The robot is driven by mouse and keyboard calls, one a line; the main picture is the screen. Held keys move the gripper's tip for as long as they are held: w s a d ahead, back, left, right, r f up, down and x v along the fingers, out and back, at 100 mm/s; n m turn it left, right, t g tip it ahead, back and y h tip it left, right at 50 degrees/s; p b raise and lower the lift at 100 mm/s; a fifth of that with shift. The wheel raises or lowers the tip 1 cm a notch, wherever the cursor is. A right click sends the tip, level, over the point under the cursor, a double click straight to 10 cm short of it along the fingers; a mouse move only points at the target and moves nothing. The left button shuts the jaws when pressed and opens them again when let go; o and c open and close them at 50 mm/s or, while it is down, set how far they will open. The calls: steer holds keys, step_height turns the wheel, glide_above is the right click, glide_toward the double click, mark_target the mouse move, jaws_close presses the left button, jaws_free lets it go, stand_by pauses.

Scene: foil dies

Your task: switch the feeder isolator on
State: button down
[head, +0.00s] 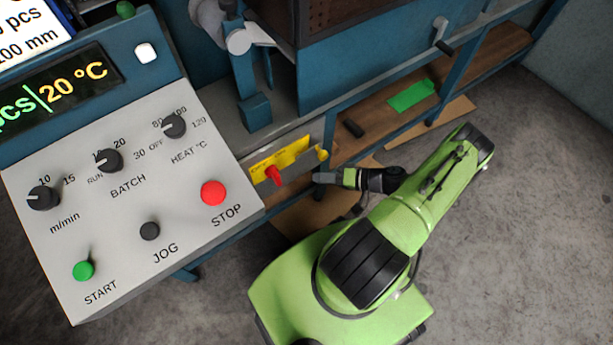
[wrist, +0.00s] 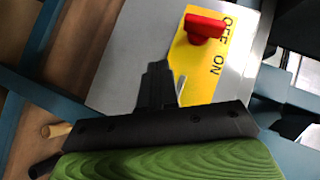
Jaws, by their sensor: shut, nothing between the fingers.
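The feeder isolator is a red rotary handle (head: 273,176) on a yellow plate (head: 281,158), low on the machine's side in the head view. In the wrist view the red handle (wrist: 205,27) lies across the top of the yellow plate (wrist: 200,70), which is marked OFF and ON. The handle's right end is beside the word OFF. My gripper (head: 318,178) is shut and empty, to the right of the handle and apart from it. In the wrist view its dark fingers (wrist: 158,75) stand below and left of the handle and cover part of the plate.
The control panel (head: 125,215) with START, JOG, a red STOP button (head: 213,193) and several knobs is left of the isolator. Blue frame rails run alongside. The floor at right is clear.

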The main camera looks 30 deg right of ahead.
steer(key=s+d, duration=0.3)
steer(key=shift+s+d, duration=0.1)
steer(key=shift+d, duration=0.2)
steer(key=w+a+r+n+g+h, duration=0.2)
steer(key=a+r+g, duration=0.1)
steer(key=r, duration=0.6)
steer(key=w+a+r+n+g+h, duration=0.1)
steer(key=a+r+n+g+h, duration=0.15)
steer(key=r, duration=0.65)
steer(key=w+a+r+n+g+h, duration=0.1)
steer(key=w+a+r+g+h, duration=0.15)
steer(key=r, duration=0.65)
steer(key=s+a+r+t+h, duration=0.35)
steer(key=s+a+r, duration=0.65)
steer(key=s+r, duration=0.35)
step_height(320, 180, up, 15)
steer(key=p, duration=1.5)
steer(key=shift+s+d+f+y, duration=0.2)
steer(key=shift+s+d+y, duration=0.05)
steer(key=shift+d+y, duration=0.1)
